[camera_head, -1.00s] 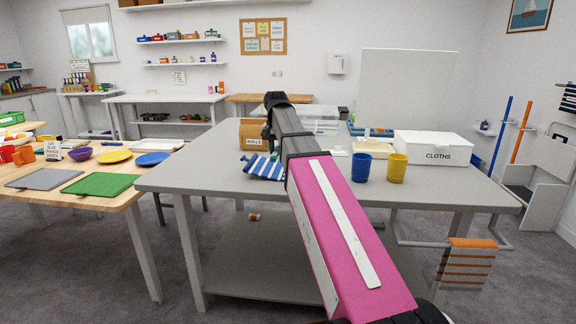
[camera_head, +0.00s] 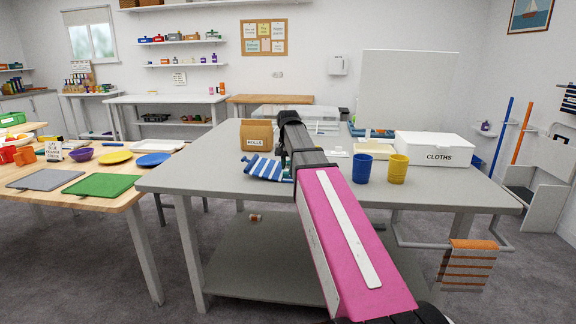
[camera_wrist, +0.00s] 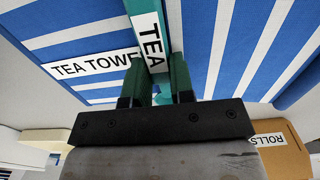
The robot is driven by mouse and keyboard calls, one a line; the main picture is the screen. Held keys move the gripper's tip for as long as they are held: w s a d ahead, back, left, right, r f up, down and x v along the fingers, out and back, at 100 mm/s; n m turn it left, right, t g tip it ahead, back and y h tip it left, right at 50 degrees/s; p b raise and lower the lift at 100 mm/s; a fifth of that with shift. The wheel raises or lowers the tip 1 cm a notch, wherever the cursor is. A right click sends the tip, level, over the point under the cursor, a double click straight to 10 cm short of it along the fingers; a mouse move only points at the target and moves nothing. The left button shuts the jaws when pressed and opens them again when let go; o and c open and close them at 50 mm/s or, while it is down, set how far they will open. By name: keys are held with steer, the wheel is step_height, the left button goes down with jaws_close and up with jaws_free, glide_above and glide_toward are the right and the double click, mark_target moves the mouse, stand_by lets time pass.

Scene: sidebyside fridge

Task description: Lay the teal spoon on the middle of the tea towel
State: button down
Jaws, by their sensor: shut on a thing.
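The tea towel (camera_head: 262,168) is blue and white striped and lies on the grey table, left of my arm in the head view. In the wrist view the tea towel (camera_wrist: 100,47) fills much of the picture behind my fingers, with a white "TEA TOWEL" label. My gripper (camera_wrist: 156,82) is shut on the teal spoon (camera_wrist: 139,7), whose flat teal part carries a white label reading "TEA". The spoon appears in front of the towel; whether it touches the cloth I cannot tell. In the head view my arm hides the spoon and most of the gripper.
A brown "ROLLS" box (camera_head: 257,135) stands behind the towel. Blue (camera_head: 362,168) and yellow (camera_head: 398,169) cups and a white "CLOTHS" box (camera_head: 433,149) stand to the right of my arm. The table's left front is clear.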

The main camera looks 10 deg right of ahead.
mark_target(288, 166)
steer(key=c, duration=1)
jaws_free()
steer(key=shift+f, duration=0.15)
step_height(288, 166, up, 12)
steer(key=shift+r, duration=0.15)
